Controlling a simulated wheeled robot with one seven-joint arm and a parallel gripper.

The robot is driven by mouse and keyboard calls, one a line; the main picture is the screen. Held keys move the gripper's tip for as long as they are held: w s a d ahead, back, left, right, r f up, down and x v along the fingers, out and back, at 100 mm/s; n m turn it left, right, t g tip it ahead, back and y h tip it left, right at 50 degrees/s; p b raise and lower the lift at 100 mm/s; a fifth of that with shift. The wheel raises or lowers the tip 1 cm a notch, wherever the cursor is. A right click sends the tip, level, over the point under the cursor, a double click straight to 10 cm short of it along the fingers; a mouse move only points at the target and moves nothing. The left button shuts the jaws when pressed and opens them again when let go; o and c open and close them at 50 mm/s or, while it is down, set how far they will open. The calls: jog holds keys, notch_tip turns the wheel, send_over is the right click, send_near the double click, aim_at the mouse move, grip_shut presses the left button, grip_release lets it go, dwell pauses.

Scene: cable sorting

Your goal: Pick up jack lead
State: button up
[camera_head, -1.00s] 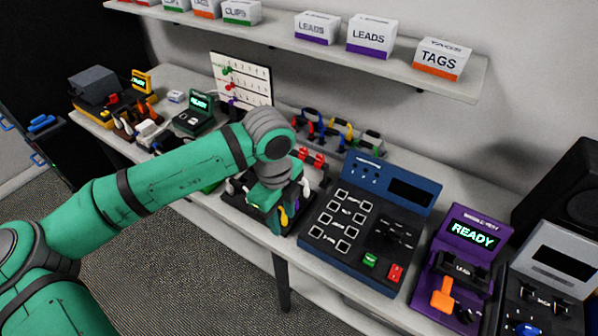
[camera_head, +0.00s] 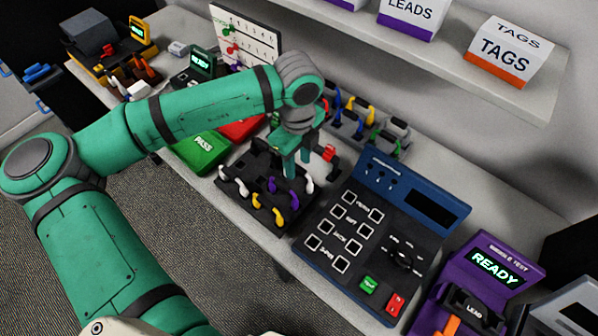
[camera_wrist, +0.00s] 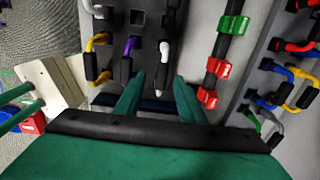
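A black rack (camera_head: 238,205) on the bench holds several short leads: a white lead (camera_head: 232,178), a yellow lead (camera_head: 262,202), a purple lead (camera_head: 284,190) and another white lead (camera_head: 307,176). I cannot tell which is the jack lead. My gripper (camera_head: 298,168) points down above the rack's back right part, by the purple and right white leads.
A blue tester (camera_head: 385,225) with labelled square sockets stands right of the rack. A rail with red clips (camera_wrist: 225,70) and a holder with several coloured leads (camera_head: 352,115) are behind. A green PASS pad (camera_head: 200,150) is left. A purple tester (camera_head: 480,275) reads READY.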

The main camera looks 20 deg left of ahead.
jog(key=shift+w+f, duration=0.2)
jog(key=shift+f, duration=3.35)
jog(key=shift+w, duration=0.1)
grip_shut()
